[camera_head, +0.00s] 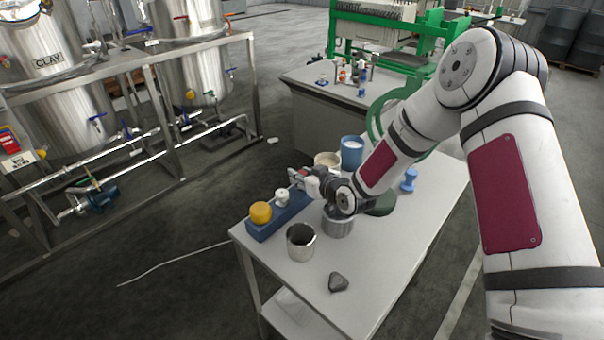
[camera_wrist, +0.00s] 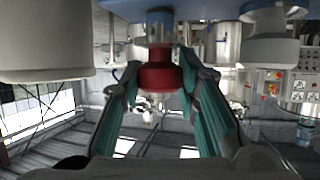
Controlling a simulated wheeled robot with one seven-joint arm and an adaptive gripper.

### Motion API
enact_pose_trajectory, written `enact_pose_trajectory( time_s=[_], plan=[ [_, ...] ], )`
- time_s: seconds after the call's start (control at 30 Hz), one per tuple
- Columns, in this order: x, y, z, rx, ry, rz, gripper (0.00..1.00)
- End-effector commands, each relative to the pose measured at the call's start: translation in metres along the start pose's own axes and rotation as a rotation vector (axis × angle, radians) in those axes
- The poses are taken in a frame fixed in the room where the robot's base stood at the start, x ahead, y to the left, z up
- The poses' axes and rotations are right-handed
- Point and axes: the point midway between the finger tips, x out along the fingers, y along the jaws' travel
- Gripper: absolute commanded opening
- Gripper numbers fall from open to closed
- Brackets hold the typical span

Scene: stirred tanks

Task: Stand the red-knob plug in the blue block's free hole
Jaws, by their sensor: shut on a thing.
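The blue block (camera_head: 262,229) lies along the left edge of the table. A yellow-knob plug (camera_head: 260,212) and a white-knob plug (camera_head: 282,197) stand in it. My gripper (camera_head: 302,178) is at the block's far end. In the wrist view, which is upside down, my gripper (camera_wrist: 160,92) is shut on the knob of the red-knob plug (camera_wrist: 160,76). The plug's stem points toward the blue block (camera_wrist: 195,8) and overlaps it. I cannot tell whether the stem is in the hole. The white-knob plug (camera_wrist: 270,50) stands beside it. The free hole is hidden.
A steel cup (camera_head: 301,243) and a dark stone (camera_head: 338,282) are on the near table. A ridged grey container (camera_head: 337,226), a beige tub (camera_head: 327,158), a blue cup (camera_head: 352,150) and a blue plug-like piece (camera_head: 408,180) are near my arm. The table's right front is clear.

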Motion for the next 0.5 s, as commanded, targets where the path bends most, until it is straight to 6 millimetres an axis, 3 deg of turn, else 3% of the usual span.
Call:
enact_pose_trajectory(
  time_s=[0.07,0.1,0.17,0.5],
  plan=[
    [0.0011,0.0000,0.0021,0.000,0.000,0.000,0.00],
    [0.0007,0.0000,0.0015,0.000,0.000,0.000,0.38],
    [0.0006,0.0000,0.0016,0.000,0.000,0.000,0.52],
    [-0.0007,0.0000,0.0027,0.001,-0.003,0.000,0.53]
  ],
)
